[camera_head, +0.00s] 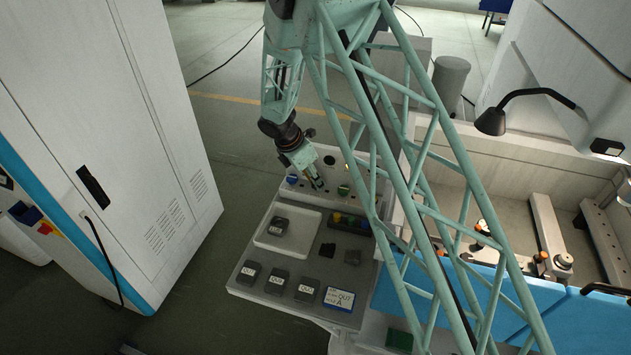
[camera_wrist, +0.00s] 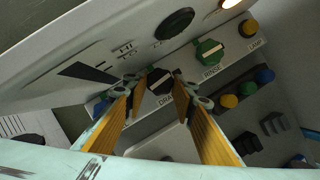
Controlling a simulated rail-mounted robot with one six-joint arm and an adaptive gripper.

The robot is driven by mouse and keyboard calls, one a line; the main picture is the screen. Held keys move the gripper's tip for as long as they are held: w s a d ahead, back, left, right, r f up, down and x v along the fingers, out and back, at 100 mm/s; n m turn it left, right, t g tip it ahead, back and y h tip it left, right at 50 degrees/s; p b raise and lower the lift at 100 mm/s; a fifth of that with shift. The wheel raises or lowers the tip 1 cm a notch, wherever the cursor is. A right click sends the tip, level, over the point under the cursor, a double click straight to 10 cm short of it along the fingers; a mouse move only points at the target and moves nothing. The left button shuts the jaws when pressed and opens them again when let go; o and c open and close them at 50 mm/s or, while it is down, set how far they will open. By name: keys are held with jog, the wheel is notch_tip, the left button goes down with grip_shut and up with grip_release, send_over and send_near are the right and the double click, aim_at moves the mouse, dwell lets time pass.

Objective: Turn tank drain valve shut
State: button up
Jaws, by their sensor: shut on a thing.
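The tank drain valve is a dark knob (camera_wrist: 160,81) with a pale bar across its face, on a light panel beside partly hidden lettering that begins "DRA". In the wrist view my gripper (camera_wrist: 156,88) has one orange-padded finger on each side of this knob, closed on it. In the head view my gripper (camera_head: 317,184) reaches down to the control panel (camera_head: 325,158) behind the tray shelf. The knob itself is hidden by the fingers there.
A green knob marked RINSE (camera_wrist: 209,52) and a yellow LAMP knob (camera_wrist: 248,29) sit to the right. A larger dark round knob (camera_wrist: 175,24) is above. In the head view, a grey shelf (camera_head: 246,288) holds dark blocks, and a white cabinet (camera_head: 150,130) stands left.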

jog(key=shift+m+g, duration=0.3)
jog(key=shift+m, duration=0.3)
jog(key=o, duration=0.8)
jog(key=shift+o, duration=0.2)
jog(key=shift+a+r, duration=0.1)
jog(key=shift+r, duration=0.1)
jog(key=v, duration=0.7)
jog(key=shift+a+r, duration=0.15)
jog(key=shift+r, duration=0.1)
dwell(0.3)
